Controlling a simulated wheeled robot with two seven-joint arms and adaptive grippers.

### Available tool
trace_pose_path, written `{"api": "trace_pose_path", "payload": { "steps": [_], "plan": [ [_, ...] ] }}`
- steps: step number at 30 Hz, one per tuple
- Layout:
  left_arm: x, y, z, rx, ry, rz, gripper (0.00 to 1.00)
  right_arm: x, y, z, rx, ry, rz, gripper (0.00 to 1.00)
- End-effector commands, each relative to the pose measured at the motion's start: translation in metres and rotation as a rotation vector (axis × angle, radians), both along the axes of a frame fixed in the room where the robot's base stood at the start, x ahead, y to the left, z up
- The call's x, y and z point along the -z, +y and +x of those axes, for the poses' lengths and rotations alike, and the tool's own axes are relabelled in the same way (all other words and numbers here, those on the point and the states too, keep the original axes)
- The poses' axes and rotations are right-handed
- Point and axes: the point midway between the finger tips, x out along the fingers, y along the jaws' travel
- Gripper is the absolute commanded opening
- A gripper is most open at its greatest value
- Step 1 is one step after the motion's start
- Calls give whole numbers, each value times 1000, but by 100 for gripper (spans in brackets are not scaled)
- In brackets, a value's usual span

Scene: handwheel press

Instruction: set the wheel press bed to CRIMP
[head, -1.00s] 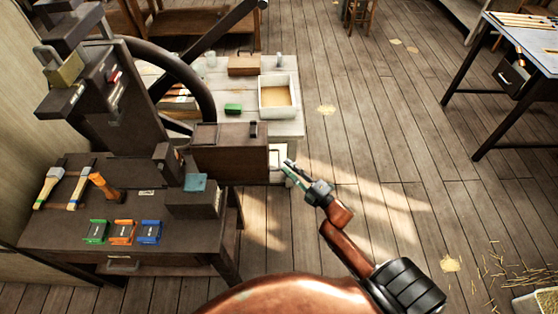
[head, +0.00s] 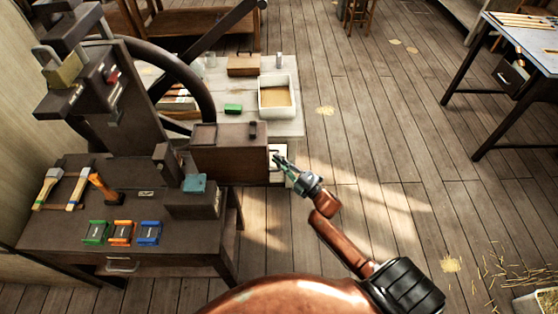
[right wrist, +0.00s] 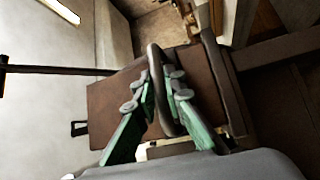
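The wheel press stands at the left in the head view, with a dark upright frame (head: 128,95) and a large dark handwheel (head: 205,95). A brown box-shaped part (head: 230,158) sits at its right side. My right gripper (head: 277,160) is at the right end of this part, by a small white patch. In the right wrist view my green fingers (right wrist: 160,76) stand apart, with a dark curved bar (right wrist: 156,62) between them; I cannot tell whether they touch it. I can read no CRIMP marking. My left gripper is not in view.
Green, orange and blue blocks (head: 122,232), two mallets and an orange-handled tool lie on the dark bench (head: 75,250). Behind stands a pale table (head: 290,128) with a white tray (head: 291,108).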

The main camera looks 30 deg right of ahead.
Motion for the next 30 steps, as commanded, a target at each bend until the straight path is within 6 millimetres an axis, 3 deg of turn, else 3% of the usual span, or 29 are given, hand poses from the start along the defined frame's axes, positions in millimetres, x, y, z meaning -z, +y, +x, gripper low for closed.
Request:
{"api": "trace_pose_path", "payload": {
  "steps": [4,22,30],
  "plan": [
    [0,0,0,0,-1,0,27,0,0,0,0,0,0,0],
    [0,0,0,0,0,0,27,1,0,0,1,0,1,0],
    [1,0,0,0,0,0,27,0,17,10,-2,0,2,0]
  ]
}}
